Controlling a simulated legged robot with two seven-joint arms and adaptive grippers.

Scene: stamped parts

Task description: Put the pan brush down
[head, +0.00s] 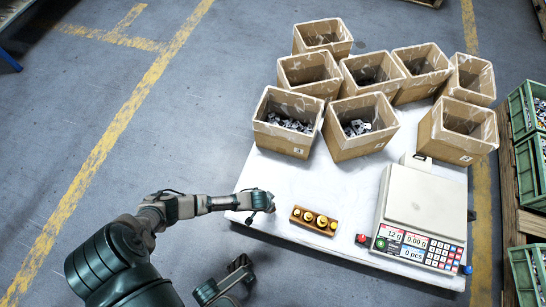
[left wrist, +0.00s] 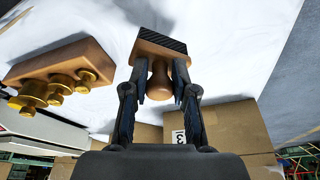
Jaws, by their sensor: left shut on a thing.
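The pan brush (left wrist: 160,44) shows in the left wrist view as a wooden block with a dark striped bristle face and a rounded wooden handle. My left gripper (left wrist: 160,88) is shut on its handle, with one finger on each side. The brush's bristle end points away from the gripper. In the head view my left gripper (head: 265,201) is over the left front part of the white table top (head: 285,175), and the brush is not distinguishable there. I cannot tell whether the bristles touch the table.
A wooden weight block (head: 314,220) with several brass weights lies right of the left gripper. A counting scale (head: 420,215) stands farther right. Several open cardboard boxes (head: 361,127) fill the back, some holding metal parts. Green crates (head: 528,170) stand at the far right.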

